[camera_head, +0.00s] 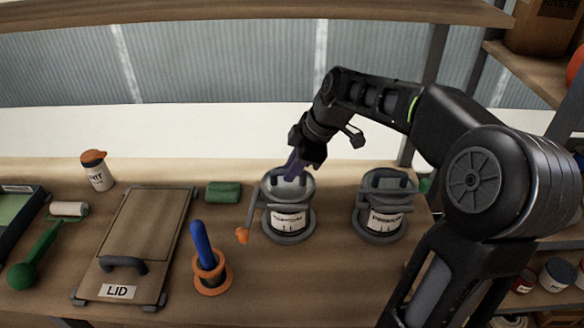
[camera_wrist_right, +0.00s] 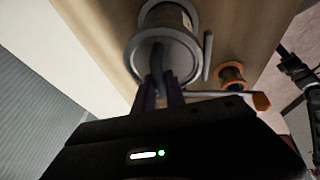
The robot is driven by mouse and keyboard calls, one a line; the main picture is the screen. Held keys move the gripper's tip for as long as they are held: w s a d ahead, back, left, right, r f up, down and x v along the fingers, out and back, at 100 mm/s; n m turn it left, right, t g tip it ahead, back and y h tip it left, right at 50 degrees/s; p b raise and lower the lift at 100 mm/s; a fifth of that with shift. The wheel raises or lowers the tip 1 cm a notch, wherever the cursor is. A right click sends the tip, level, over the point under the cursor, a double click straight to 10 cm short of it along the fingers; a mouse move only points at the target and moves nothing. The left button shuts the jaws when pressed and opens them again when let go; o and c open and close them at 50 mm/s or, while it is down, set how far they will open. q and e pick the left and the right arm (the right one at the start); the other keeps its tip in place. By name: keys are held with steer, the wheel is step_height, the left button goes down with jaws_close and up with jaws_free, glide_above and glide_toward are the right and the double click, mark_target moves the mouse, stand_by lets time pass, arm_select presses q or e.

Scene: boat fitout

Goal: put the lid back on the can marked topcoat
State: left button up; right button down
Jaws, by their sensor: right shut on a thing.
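The left can (camera_head: 289,220) stands upright in a grey ring holder on the bench; its label is too blurred to read for certain. My right gripper (camera_head: 293,166) is directly above this can, its purple fingers pointing down. In the right wrist view the fingers (camera_wrist_right: 160,92) are shut on the upright grip of a round grey lid (camera_wrist_right: 164,62). The lid is at the can's mouth; I cannot tell whether it is seated or slightly above the rim. My left gripper is not in view.
A second can (camera_head: 382,213) stands in a holder to the right. A grey lever with an orange knob (camera_head: 242,236) is beside the left can. A blue-handled tool in an orange holder (camera_head: 211,278), a green block (camera_head: 224,192) and a board marked LID (camera_head: 140,225) are to the left.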

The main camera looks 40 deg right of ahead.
stand_by(0.4)
steer(key=c, duration=0.8)
jaws_free()
steer(key=shift+c, duration=0.2)
steer(key=shift+r+p, duration=2.15)
steer(key=shift+r, duration=1.35)
